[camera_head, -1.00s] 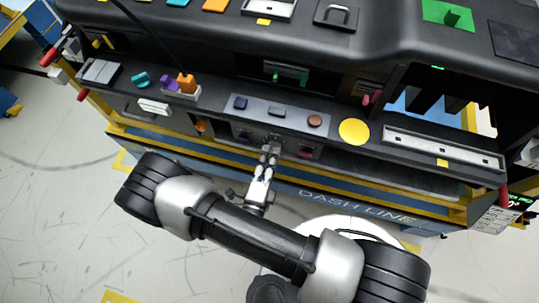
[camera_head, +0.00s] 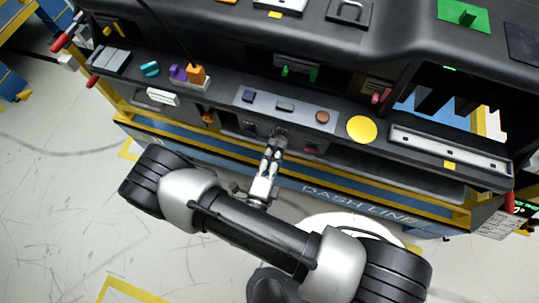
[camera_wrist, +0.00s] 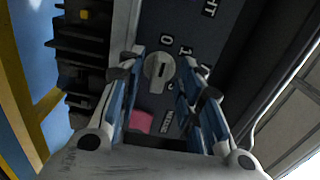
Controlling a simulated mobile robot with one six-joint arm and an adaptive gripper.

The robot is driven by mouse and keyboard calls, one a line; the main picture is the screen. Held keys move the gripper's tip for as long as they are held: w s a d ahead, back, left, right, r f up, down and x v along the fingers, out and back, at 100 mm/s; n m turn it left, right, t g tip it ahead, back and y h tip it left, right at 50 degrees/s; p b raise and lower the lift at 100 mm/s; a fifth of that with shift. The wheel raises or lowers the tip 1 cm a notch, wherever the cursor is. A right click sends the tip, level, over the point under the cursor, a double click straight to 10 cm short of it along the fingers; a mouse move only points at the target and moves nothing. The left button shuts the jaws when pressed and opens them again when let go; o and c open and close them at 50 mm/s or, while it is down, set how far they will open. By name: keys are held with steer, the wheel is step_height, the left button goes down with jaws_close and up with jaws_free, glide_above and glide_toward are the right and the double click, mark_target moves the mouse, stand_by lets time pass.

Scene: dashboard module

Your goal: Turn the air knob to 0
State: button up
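In the wrist view a round grey knob (camera_wrist: 160,70) with a dark slot sits on the dark blue panel (camera_wrist: 160,25). White marks including 0 and 1 are printed around it. The slot runs roughly up and down in the picture; I cannot tell which mark it points at. My gripper (camera_wrist: 161,72) is open, with one finger on each side of the knob and small gaps apparent. I cannot tell whether either finger touches it. In the head view my gripper (camera_head: 279,136) is at the lower dashboard panel and covers the knob.
A pink block (camera_wrist: 141,122) and a partly hidden white label lie close below the knob. Dark ribbed parts (camera_wrist: 85,45) stand to the left. In the head view a shelf above holds a yellow disc (camera_head: 362,129) and a brown round button (camera_head: 322,117). The floor in front is open.

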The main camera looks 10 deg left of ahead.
steer(key=s, duration=1.1)
steer(key=shift+s+a, duration=0.3)
steer(key=shift+a, duration=0.1)
steer(key=shift+r, duration=0.1)
steer(key=w+d+r+m+g+h, duration=0.35)
steer(key=d+r+m+g, duration=0.4)
steer(key=m, duration=0.65)
steer(key=w+d+r+m+g+h, duration=0.2)
steer(key=d+r+m+g+h, duration=0.25)
steer(key=r+m+g, duration=0.7)
steer(key=s+d+r+m+t+y, duration=0.1)
steer(key=d+r+m+t+y, duration=0.2)
steer(key=r+m, duration=0.4)
steer(key=s+d+r+m+t+y, duration=0.1)
steer(key=d+r+m+y, duration=0.5)
steer(key=m, duration=1.4)
steer(key=shift+s+d+r+m+t+y, duration=0.35)
steer(key=shift+r+t, duration=0.2)
steer(key=shift+t, duration=0.35)
steer(key=shift+w, duration=0.1)
